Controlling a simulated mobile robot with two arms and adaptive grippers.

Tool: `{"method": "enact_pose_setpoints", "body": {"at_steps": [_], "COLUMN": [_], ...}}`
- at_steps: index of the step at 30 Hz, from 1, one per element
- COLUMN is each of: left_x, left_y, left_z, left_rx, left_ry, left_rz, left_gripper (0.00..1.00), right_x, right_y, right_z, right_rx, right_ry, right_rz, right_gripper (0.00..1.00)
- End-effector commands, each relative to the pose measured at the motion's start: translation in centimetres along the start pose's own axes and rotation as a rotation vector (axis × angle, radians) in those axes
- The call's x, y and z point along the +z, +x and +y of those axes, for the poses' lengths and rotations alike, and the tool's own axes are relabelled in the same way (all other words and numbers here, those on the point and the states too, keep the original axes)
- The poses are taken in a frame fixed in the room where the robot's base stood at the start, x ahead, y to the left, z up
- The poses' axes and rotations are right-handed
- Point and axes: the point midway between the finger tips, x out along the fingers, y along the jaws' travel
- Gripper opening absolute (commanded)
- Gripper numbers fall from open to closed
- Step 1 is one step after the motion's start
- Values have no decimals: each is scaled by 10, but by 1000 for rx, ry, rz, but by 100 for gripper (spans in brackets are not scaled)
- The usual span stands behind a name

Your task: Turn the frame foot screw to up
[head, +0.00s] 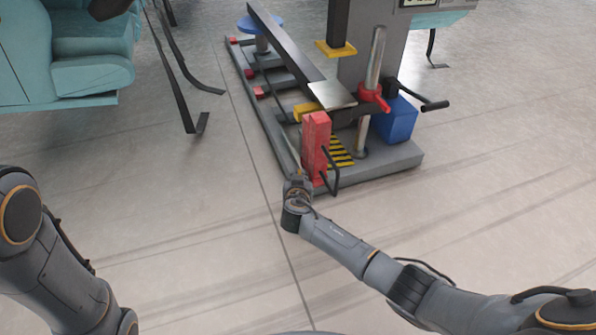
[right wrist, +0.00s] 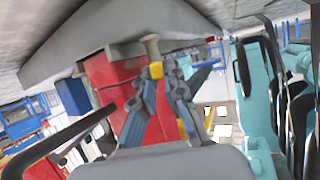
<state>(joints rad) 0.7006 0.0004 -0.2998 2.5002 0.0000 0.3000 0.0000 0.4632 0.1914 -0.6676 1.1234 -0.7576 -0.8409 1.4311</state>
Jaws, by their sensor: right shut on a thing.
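The frame foot screw (right wrist: 152,46) shows in the right wrist view as a small tan, brass-like post with a wider end, against the grey frame base. My right gripper (right wrist: 156,72) is shut on it, with its fingertips close together around the post. In the head view my right gripper (head: 298,182) is low at the near corner of the grey frame base (head: 402,157), beside the red block; the screw is hidden there. My left arm shows at the left edge of the head view, but its gripper is out of view.
A red upright block (head: 315,143) with a black handle (head: 331,172) stands right beside my right gripper. A blue box (head: 396,120) and a black crank (head: 434,105) are behind it. Teal seats (head: 92,72) stand at the left. The near floor is clear.

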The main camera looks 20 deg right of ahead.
Motion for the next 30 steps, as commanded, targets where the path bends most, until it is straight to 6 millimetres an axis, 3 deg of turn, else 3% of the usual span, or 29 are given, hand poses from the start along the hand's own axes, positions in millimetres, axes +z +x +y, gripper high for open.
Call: {"method": "enact_pose_setpoints", "body": {"at_steps": [15, 30], "left_x": [7, 7], "left_y": [19, 20], "left_z": [-4, -4], "left_rx": [0, 0], "left_ry": [0, 0], "left_rz": [0, -1], "left_gripper": [40, 40], "right_x": [0, 1], "right_y": [0, 1], "right_z": [5, 5], "right_rx": [-285, -329], "right_ry": [-120, -138], "right_rz": [-1, -2], "right_gripper": [0, 0]}}
